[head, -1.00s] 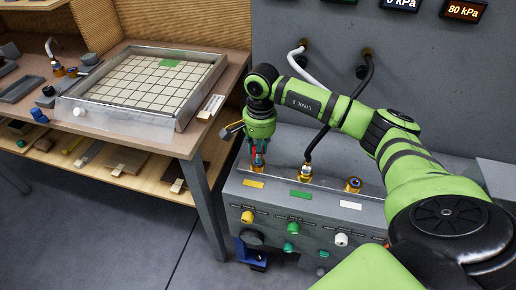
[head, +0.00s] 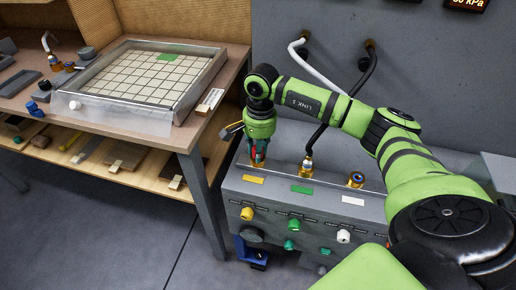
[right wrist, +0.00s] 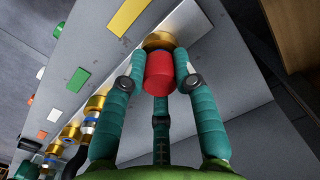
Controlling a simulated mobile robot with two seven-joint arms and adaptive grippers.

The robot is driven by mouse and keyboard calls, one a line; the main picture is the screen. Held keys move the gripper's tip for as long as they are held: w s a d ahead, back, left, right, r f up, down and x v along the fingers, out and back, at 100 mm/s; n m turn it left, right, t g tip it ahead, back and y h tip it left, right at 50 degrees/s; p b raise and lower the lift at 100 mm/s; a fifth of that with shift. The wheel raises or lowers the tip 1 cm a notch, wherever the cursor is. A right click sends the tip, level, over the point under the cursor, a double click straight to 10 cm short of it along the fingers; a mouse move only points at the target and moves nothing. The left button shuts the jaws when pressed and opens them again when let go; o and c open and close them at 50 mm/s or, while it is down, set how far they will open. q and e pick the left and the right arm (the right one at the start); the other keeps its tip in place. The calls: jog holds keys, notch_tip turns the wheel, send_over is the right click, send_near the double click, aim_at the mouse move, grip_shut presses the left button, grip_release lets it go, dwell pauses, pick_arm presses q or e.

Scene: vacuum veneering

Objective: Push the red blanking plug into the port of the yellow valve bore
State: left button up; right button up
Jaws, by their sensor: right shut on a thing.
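The red blanking plug (right wrist: 160,73) is held between the teal fingers of my right gripper (head: 258,158). In the right wrist view the fingers of the right gripper (right wrist: 160,68) close around it. The brass port of the yellow valve bore (right wrist: 159,40) lies directly beyond the plug, beside the yellow label (right wrist: 130,16). The plug overlaps the port in this view, and I cannot tell how far it is inside. In the head view the fingers hide most of the plug and port, behind the yellow label (head: 252,179). My left gripper is not in view.
The grey valve console (head: 325,212) also carries a green label (head: 302,189) and a white label (head: 353,201). A black hose (head: 328,118) rises from the middle fitting, close to my right arm. An open brass port (head: 356,179) is at right. A workbench (head: 150,128) stands left.

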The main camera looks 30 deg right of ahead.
jog(key=shift+f, duration=0.15)
jog(key=o, duration=1.1)
notch_tip(320, 180, up, 12)
jog(key=shift+d, duration=0.3)
